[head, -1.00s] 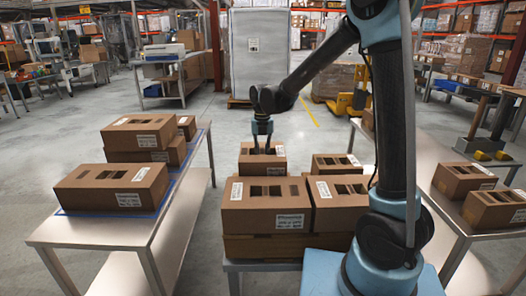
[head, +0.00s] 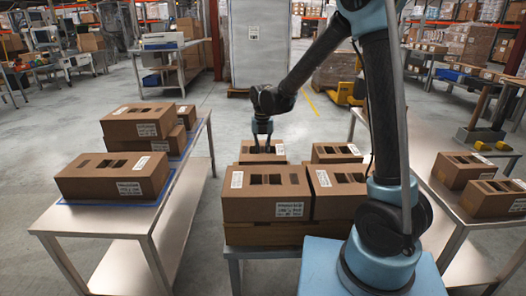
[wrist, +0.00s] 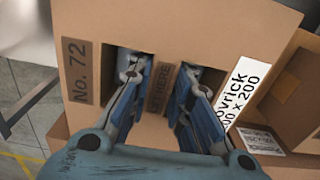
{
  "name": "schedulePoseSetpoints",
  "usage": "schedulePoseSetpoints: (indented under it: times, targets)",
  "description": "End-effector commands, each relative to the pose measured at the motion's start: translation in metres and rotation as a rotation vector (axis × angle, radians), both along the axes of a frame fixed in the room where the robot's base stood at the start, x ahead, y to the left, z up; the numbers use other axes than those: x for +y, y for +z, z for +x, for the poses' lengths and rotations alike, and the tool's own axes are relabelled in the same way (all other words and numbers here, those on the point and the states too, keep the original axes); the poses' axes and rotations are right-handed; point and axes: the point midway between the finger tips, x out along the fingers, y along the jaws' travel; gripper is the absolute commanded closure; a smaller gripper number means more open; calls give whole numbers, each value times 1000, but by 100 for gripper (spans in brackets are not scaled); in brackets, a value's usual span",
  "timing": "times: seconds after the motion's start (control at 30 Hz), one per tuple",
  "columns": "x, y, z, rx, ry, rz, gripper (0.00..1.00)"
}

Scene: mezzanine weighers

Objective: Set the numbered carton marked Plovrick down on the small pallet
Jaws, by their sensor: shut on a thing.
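My gripper (head: 262,135) reaches down behind the front cartons in the head view. It is shut on the Plovrick carton (head: 246,158), a brown box with window openings. In the wrist view the carton (wrist: 215,25) shows a "No. 72" tag and a white label ending in "ovrick". My gripper (wrist: 158,100) has its fingers in two openings, one each side of the strip between them. The carton's underside is hidden, so I cannot tell whether it is lifted. I cannot pick out the small pallet for sure.
Two cartons (head: 266,205) (head: 340,192) stand on a brown layer (head: 265,234) in front of the held one. Another carton (head: 336,152) is to its right.

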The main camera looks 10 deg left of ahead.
Motion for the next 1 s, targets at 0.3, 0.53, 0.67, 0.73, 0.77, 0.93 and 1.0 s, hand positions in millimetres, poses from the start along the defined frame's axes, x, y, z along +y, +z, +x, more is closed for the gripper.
schedulePoseSetpoints:
  times: [0.3, 0.53, 0.67, 0.73, 0.77, 0.93, 1.0]
  targets:
    - [0, 0, 0, 0, 0, 0, 100]
    - [0, -1, 0, 0, 0, 0, 100]
    - [0, -3, 0, 0, 0, 0, 100]
    - [0, -4, 0, 0, 0, 0, 100]
    - [0, -4, 0, 0, 0, 0, 75]
    - [0, -4, 0, 0, 0, 0, 58]
    - [0, -4, 0, 0, 0, 0, 58]
